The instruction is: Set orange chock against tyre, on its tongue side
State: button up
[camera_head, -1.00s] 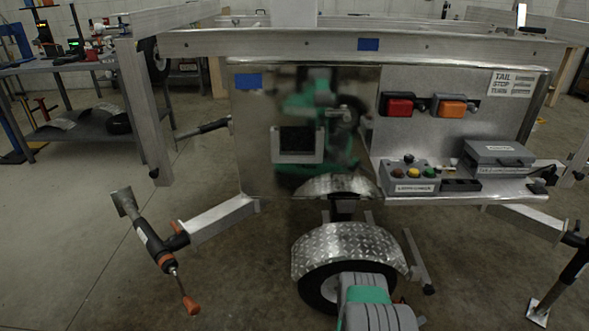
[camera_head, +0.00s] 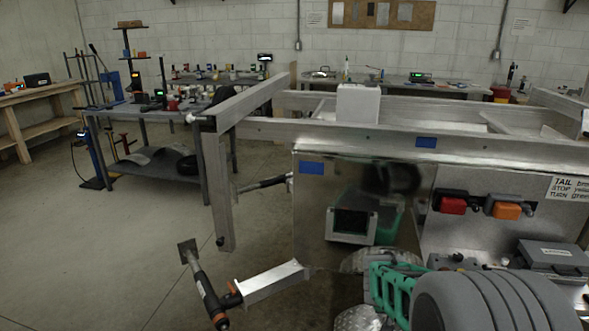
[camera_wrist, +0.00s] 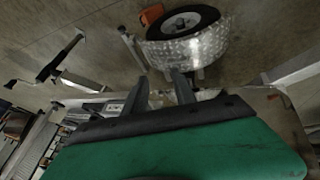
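The tyre (camera_wrist: 183,22) shows at the top of the wrist view, with a pale rim and a diamond-plate fender (camera_wrist: 190,48) over it. An orange block, which looks like the chock (camera_wrist: 151,14), is on the floor close beside the tyre's left side in that view; I cannot tell whether they touch. My gripper (camera_wrist: 161,84) has its two dark fingers apart with nothing seen between them, pointing toward the fender and short of it. In the head view my arm hides the tyre, and only part of the fender (camera_head: 358,319) shows; the chock is not visible there.
A trailer frame beam (camera_head: 360,137) crosses the head view above a panel with red (camera_head: 452,205) and orange lamps (camera_head: 507,210). A jack with an orange grip (camera_head: 205,293) sticks out at the lower left. A grey workbench (camera_head: 160,112) stands behind. Open floor lies left.

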jog(key=s+a+r+n+y+p, duration=0.4)
jog(key=s+a+r+p, duration=0.3)
jog(key=s+a+r, duration=0.8)
notch_tip(320, 180, up, 4)
jog(key=shift+a+f+y, duration=0.25)
jog(key=shift+a+y, duration=0.15)
jog(key=shift+a, duration=0.85)
jog(key=shift+o, duration=0.8)
jog(key=shift+w, duration=0.1)
jog(key=shift+c, duration=0.3)
